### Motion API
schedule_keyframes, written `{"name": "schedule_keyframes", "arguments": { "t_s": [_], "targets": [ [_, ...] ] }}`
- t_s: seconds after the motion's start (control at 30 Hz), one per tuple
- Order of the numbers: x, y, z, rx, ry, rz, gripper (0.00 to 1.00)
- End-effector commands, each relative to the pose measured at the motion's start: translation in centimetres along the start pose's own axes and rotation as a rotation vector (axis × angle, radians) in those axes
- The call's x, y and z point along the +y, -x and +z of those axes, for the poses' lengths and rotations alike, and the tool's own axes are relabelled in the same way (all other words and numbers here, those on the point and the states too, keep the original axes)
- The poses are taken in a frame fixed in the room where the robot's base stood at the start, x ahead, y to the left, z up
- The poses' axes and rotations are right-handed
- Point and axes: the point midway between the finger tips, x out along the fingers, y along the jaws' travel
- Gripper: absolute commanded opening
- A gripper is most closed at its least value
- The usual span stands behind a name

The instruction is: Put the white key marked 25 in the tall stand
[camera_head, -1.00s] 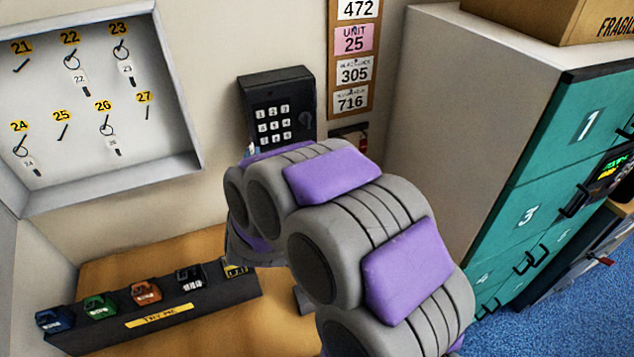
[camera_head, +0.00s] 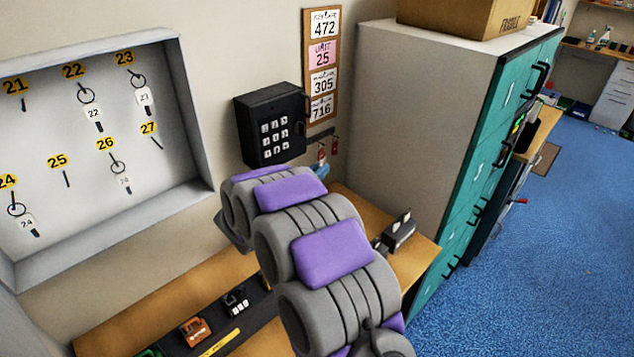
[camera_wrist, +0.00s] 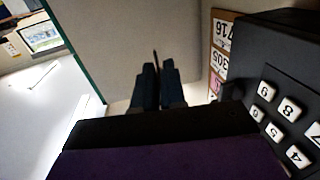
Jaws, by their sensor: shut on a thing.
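My gripper (camera_wrist: 157,85) points away from the wrist camera, its dark fingers closed together. A thin dark piece (camera_wrist: 155,58) sticks out past the fingertips; no number or white tag on it shows, so I cannot tell if it is the key marked 25. In the head view my arm hides the gripper. The hook under label 25 (camera_head: 57,161) on the key board has no key on it. A small dark stand (camera_head: 398,236) with an upright part is on the wooden counter, right of my arm; I cannot tell whether it is the tall stand.
The black keypad box (camera_head: 272,125) is on the wall beside the number board (camera_head: 322,65); it is close at right in the wrist view. Red tags (camera_head: 335,147) hang below the board. Teal lockers (camera_head: 480,170) stand right of the counter (camera_head: 422,258). Padlocks sit in a tray (camera_head: 225,338).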

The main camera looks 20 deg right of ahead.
Motion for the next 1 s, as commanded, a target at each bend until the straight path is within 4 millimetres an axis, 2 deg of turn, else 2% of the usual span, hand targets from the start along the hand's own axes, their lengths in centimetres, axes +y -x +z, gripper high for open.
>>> {"name": "schedule_keyframes", "arguments": {
  "t_s": [0.1,0.3,0.57,0.77,1.0],
  "targets": [
    [0.2,0.4,1.5,0.004,0.003,0.094,0.0],
    [0.2,1.5,2.6,0.013,0.006,0.168,0.0],
    [0.4,1.3,3.3,0.012,0.005,0.176,0.0],
    [0.8,0.7,4.6,0.008,0.002,0.176,0.0],
    [0.5,1.0,6.4,0.012,0.007,0.177,0.0]
  ]
}}
